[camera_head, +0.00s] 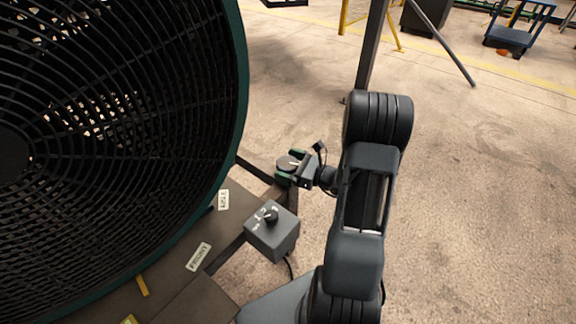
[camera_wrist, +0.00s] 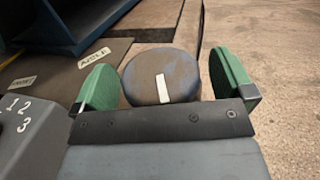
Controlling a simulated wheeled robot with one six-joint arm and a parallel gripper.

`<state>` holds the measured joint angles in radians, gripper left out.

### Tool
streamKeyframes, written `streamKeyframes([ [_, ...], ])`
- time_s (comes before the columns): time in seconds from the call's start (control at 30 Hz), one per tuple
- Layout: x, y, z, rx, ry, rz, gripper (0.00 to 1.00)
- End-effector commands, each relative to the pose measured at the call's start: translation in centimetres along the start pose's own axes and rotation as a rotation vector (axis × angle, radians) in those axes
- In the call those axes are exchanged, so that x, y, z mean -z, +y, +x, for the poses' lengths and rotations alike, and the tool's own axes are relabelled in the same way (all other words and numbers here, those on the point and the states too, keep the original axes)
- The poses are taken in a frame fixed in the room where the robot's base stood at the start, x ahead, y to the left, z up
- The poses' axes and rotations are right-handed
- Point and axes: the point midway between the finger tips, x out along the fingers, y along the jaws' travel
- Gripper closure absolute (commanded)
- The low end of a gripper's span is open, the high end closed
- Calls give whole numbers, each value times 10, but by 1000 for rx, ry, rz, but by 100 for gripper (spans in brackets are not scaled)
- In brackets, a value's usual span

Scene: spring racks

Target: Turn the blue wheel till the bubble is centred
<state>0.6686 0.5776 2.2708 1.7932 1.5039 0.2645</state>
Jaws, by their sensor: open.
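The blue wheel (camera_wrist: 162,78) is a worn, round blue-grey knob with a white bar on its top, and it fills the middle of the wrist view. In the head view the wheel (camera_head: 288,163) is a small dark disc beside the fan's base. My gripper (camera_wrist: 164,72) is open, with one green finger on each side of the wheel. A narrow gap shows at the left finger and a wider one at the right. My gripper also shows in the head view (camera_head: 294,166), reaching in from the right. I cannot see a bubble or its vial in either view.
A large dark caged fan (camera_head: 120,120) stands at left. A grey box (camera_head: 272,236) with a black knob and numbers sits close to my gripper. One label (camera_wrist: 94,58) reads ANGLE. Open floor (camera_head: 480,200) lies at right, with a dark post (camera_head: 371,50) behind.

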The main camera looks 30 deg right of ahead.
Motion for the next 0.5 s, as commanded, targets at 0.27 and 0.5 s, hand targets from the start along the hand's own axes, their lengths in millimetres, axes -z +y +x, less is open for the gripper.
streamKeyframes([
  [0.27, 0, 0, 2, 1, 0, 0, 0],
  [0.5, 0, 0, 2, 0, 0, 0, 17],
])
